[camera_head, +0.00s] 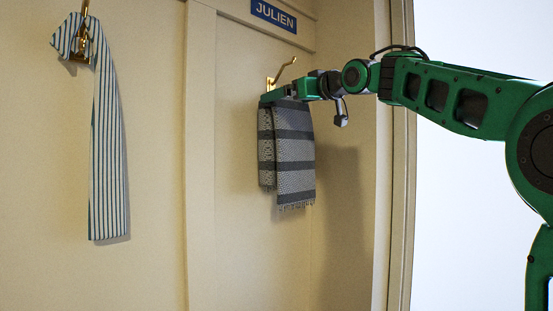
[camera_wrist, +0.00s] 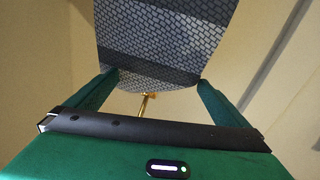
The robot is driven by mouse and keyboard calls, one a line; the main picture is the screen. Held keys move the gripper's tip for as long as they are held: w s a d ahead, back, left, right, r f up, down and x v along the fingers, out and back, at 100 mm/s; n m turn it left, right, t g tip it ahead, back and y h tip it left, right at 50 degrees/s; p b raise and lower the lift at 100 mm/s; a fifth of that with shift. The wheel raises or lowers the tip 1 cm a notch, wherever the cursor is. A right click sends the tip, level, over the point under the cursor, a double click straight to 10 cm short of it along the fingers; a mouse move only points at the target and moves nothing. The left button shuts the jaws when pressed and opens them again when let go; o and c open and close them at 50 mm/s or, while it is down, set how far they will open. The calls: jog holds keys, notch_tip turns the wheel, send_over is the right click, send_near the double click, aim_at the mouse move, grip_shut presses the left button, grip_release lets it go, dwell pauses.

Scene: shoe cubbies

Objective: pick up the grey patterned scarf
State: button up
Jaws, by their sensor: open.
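The grey patterned scarf (camera_head: 295,155) hangs in folds below a brass hook (camera_head: 284,72) on the cream wall, with dark and light grey bands and a fringe at its lower edge. My gripper (camera_head: 272,97) is at the top of the scarf, just under the hook, and covers part of it. In the wrist view the scarf (camera_wrist: 165,45) fills the space ahead of and between the two green fingers of my gripper (camera_wrist: 158,82). The fingers are apart, one near each side of the cloth. I cannot tell whether they touch it. The lower end of the hook (camera_wrist: 147,103) shows between them.
A blue sign reading JULIEN (camera_head: 274,16) is above the hook. A white and blue striped scarf (camera_head: 107,150) hangs from another brass hook (camera_head: 84,40) at the left. A raised vertical strip (camera_head: 199,150) divides the two bays. A side wall (camera_head: 350,200) stands close at the right.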

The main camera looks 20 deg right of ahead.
jog(key=x, duration=0.3)
jog(key=shift+w+d+f, duration=0.1)
jog(key=shift+w+f, duration=0.15)
jog(key=shift+w, duration=0.75)
jog(key=shift+c, duration=0.3)
jog(key=c, duration=1.2)
jog(key=shift+r, duration=0.15)
